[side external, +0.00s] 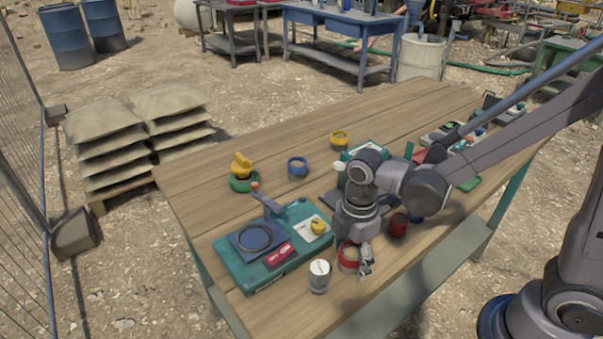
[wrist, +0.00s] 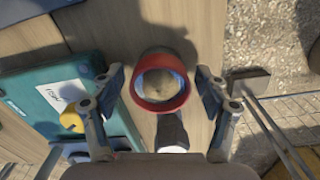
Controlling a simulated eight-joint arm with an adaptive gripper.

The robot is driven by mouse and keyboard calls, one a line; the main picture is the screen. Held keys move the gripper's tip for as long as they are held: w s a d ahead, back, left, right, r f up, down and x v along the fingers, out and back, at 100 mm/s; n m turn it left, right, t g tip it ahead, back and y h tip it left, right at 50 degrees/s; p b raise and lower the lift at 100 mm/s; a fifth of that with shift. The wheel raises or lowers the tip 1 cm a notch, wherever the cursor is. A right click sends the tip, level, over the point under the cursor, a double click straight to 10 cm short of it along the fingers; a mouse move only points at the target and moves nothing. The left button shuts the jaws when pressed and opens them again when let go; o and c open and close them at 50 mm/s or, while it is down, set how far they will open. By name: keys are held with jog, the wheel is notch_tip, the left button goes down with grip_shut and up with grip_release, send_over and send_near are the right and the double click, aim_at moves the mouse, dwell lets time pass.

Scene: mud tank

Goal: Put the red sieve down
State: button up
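The red sieve (side external: 348,262), a round red-rimmed piece, is at the table's front edge side, right of the teal board. In the wrist view the red sieve (wrist: 161,104) is upright, seen from above, with a pale bluish inner wall and a tan bottom. It appears to rest on the wood. My gripper (side external: 356,260) is low over it. In the wrist view my gripper (wrist: 160,85) is open, one finger on each side of the sieve, with a visible gap on both sides.
The teal board (side external: 240,272) carries a dark pad with a ring, a lever and a yellow knob. A dark red container (side external: 398,226) stands to the right.

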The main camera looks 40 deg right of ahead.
aim_at(351, 254)
jog(key=shift+r, duration=0.15)
notch_tip(351, 254, up, 12)
jog(key=s+d+m+t, duration=0.2)
jog(key=d+m+t, duration=0.5)
jog(key=m, duration=0.8)
jog(key=shift+d+r+m, duration=0.2)
jog(key=shift+d+m, duration=0.2)
jog(key=shift+d, duration=1.4)
jog(key=shift+s, duration=0.1)
